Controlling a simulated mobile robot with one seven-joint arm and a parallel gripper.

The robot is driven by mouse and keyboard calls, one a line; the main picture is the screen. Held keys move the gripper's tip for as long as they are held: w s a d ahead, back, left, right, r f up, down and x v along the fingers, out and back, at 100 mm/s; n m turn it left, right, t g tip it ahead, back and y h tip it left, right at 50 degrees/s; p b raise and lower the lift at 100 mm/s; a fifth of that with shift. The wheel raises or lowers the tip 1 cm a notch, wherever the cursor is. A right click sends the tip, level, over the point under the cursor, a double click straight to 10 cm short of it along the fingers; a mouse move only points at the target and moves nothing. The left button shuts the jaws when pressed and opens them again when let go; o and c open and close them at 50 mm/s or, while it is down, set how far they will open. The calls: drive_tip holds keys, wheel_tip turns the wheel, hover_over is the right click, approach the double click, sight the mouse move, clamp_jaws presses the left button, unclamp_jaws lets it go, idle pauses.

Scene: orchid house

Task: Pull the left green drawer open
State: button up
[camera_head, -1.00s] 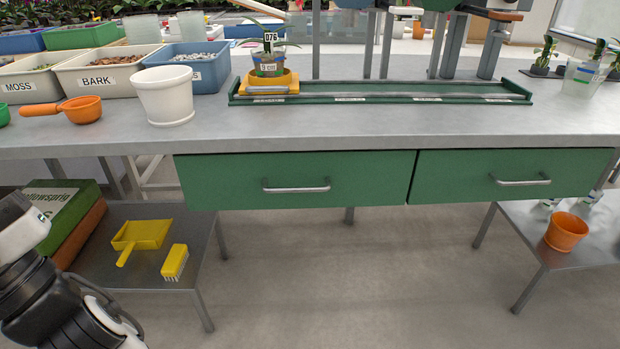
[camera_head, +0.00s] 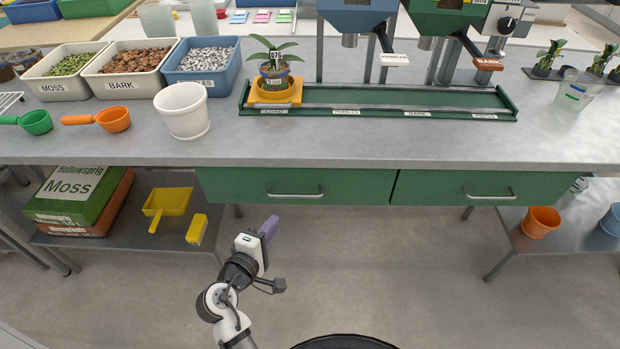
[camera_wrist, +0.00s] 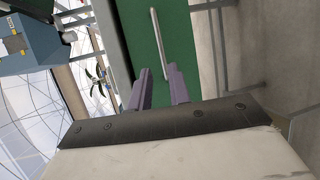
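The left green drawer (camera_head: 340,184) is shut under the bench top, with a silver bar handle (camera_head: 295,192) across its front. My gripper (camera_head: 269,229) is below and a little left of that handle, apart from it. In the wrist view, the two purple fingers of my gripper (camera_wrist: 158,80) are spread with nothing between them. The green drawer front (camera_wrist: 178,35) lies ahead of them, and its handle (camera_wrist: 158,42) runs lengthwise just beyond the fingertips. The right green drawer (camera_head: 480,187) is also shut.
The grey bench top (camera_head: 300,140) overhangs the drawers. A lower shelf (camera_head: 130,225) at left holds moss bags (camera_head: 80,195), a yellow dustpan (camera_head: 168,203) and a brush (camera_head: 197,229). Another shelf at right holds an orange pot (camera_head: 541,221). The floor below the drawers is clear.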

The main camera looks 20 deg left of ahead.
sight(295, 197)
drive_tip(key=p+x, duration=0.2)
drive_tip(key=x, duration=1.1)
drive_tip(key=shift+w+p, duration=0.25)
drive_tip(key=shift+p, duration=0.15)
clamp_jaws()
